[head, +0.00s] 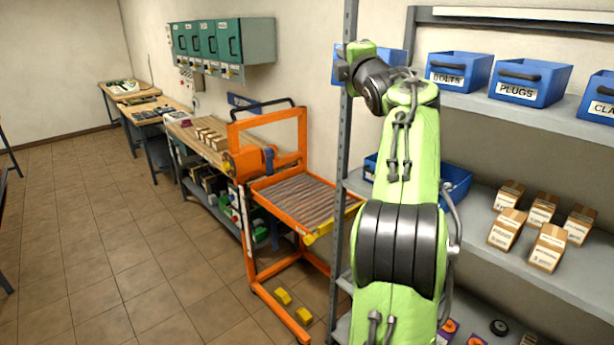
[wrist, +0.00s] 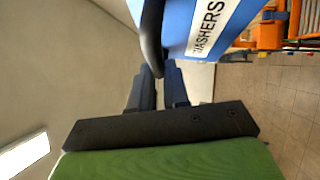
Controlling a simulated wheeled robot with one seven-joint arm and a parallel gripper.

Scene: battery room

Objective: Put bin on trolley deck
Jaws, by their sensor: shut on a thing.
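In the wrist view my gripper (wrist: 158,88) is shut on the black handle of a blue bin (wrist: 178,22) with a white label reading WASHERS. In the head view part of the blue bin (head: 396,57) shows behind my green arm at upper-shelf height, and the gripper itself is hidden there. The orange trolley (head: 265,128) stands left of the shelving. Its striped deck (head: 297,200) looks empty. The trolley also shows at the upper right of the wrist view (wrist: 268,36). I cannot tell whether the bin still touches the shelf.
Blue bins BOLTS (head: 459,72) and PLUGS (head: 530,81) stand on the upper shelf. Several cartons (head: 547,247) are on the shelf below. A grey shelf post (head: 347,130) rises between trolley and shelves. A workbench (head: 202,137) lines the wall.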

